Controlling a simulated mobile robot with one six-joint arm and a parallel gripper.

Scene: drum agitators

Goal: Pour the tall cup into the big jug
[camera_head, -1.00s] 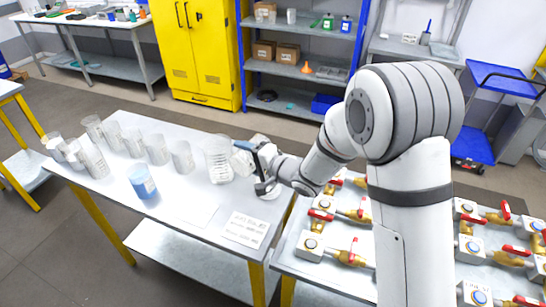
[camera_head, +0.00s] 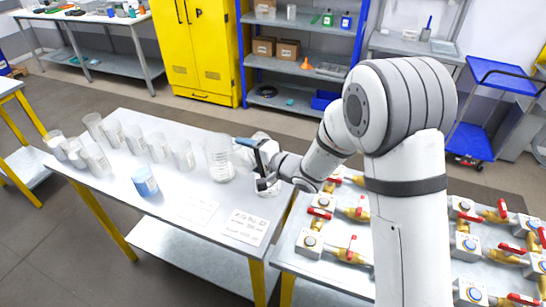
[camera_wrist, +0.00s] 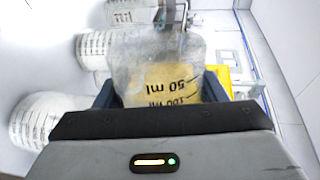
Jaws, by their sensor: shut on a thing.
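My gripper (camera_head: 258,165) is shut on a clear cup (camera_wrist: 158,70) above the right end of the table. In the wrist view the cup fills the space between the jaws, its 50 ml and 100 ml marks upside down. A yellow area shows in it; I cannot tell whether it is the contents or the background. In the head view the cup (camera_head: 242,157) is partly hidden by the jaws. A large clear ribbed vessel, seemingly the big jug (camera_head: 219,158), stands upright just left of it. I cannot tell whether they touch.
Several clear cups (camera_head: 131,139) stand along the table's back and left. A printed card (camera_head: 245,226) lies at the front right. Another pale vessel (camera_head: 270,191) shows partly behind my gripper. Valves (camera_head: 350,253) fill the right-hand table.

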